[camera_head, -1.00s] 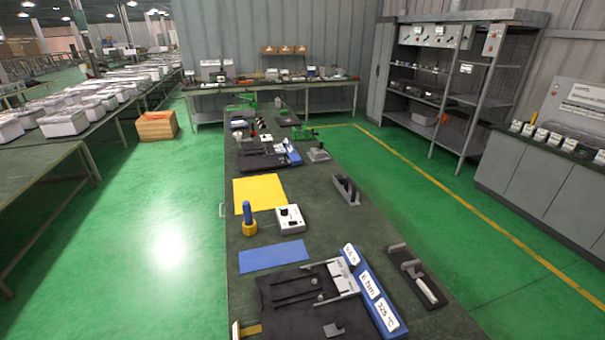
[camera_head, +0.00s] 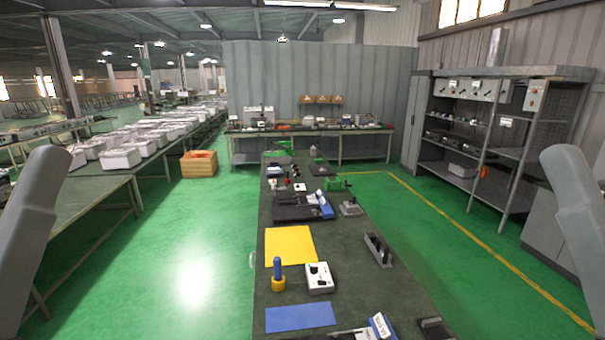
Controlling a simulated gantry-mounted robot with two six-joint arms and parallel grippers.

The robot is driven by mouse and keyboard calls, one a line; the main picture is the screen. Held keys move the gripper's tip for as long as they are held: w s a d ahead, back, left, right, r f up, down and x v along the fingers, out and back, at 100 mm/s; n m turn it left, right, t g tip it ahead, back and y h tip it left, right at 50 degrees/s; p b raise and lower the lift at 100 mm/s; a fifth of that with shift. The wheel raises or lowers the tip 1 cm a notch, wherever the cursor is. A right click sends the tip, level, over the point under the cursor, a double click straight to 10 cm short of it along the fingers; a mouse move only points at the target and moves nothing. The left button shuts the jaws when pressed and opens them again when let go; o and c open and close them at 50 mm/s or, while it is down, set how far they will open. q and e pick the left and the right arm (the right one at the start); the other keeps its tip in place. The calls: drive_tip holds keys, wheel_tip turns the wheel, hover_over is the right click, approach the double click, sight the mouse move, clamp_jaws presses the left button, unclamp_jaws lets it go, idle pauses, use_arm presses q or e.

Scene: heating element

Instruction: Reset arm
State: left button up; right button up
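My two arms show only as grey links at the left and right edges of the head view. Both grippers are out of frame. The long dark workbench (camera_head: 345,262) runs away from me down the middle. A second black and blue fixture (camera_head: 304,207) lies farther back.
A dark holder (camera_head: 377,250) stands near the bench's right edge. A wooden crate (camera_head: 199,164) sits on the green floor (camera_head: 200,225) at left. Tables with several white boxes (camera_head: 120,158) line the left. A shelf rack (camera_head: 490,130) stands at right. Open floor lies on both sides.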

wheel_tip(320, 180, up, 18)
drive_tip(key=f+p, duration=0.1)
drive_tip(key=p, duration=1.4)
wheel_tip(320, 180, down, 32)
drive_tip(key=b, duration=3.3)
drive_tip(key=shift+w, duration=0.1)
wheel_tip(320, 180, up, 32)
drive_tip(key=p, duration=3.2)
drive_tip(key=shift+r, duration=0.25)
